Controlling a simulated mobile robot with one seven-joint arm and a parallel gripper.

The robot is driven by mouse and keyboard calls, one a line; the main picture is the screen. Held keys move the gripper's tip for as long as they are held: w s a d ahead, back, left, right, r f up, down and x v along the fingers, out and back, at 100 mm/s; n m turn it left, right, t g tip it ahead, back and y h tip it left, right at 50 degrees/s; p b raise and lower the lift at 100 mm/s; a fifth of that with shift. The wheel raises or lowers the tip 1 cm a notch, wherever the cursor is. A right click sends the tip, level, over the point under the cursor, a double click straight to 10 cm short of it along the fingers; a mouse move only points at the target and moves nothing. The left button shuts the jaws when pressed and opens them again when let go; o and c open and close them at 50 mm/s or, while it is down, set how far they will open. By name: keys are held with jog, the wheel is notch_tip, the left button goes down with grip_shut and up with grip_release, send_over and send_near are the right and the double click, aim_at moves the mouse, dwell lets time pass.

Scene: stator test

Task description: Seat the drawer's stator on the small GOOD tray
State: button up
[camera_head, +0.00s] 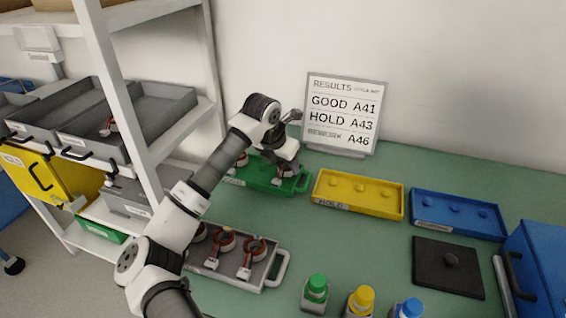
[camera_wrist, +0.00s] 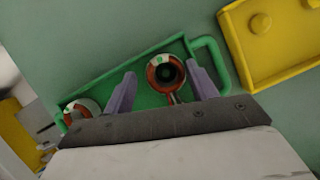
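The small green GOOD tray (camera_head: 236,181) lies at the back of the table below the results sign. In the wrist view the green tray (camera_wrist: 207,42) holds two orange-and-white stators. One stator (camera_wrist: 153,73) is at the handle end, between my fingers; the other stator (camera_wrist: 73,117) is at the left. My gripper (camera_wrist: 160,71) is open, with a finger on each side of the first stator and small gaps visible. In the head view my gripper (camera_head: 286,168) is low over the tray's right half and partly hides it. Another stator (camera_head: 108,126) lies in the open grey shelf drawer (camera_head: 160,110).
A grey tray (camera_head: 272,262) with several stators is in front, partly behind my arm. The yellow tray (camera_head: 335,182) and blue tray (camera_head: 430,205) look empty. Bottles (camera_head: 316,292), a dark plate (camera_head: 430,275) and a blue bin (camera_head: 540,265) stand at the right. The results sign (camera_head: 345,112) stands behind.

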jog(key=shift+r, duration=0.1)
dwell(0.6)
jog(key=shift+r+p, duration=1.15)
jog(key=shift+r, duration=1.25)
jog(key=o, duration=0.6)
jog(key=shift+c, duration=0.2)
jog(key=b+v, duration=0.2)
jog(key=v, duration=1.1)
jog(key=shift+r, duration=0.35)
jog(key=shift+s, duration=0.1)
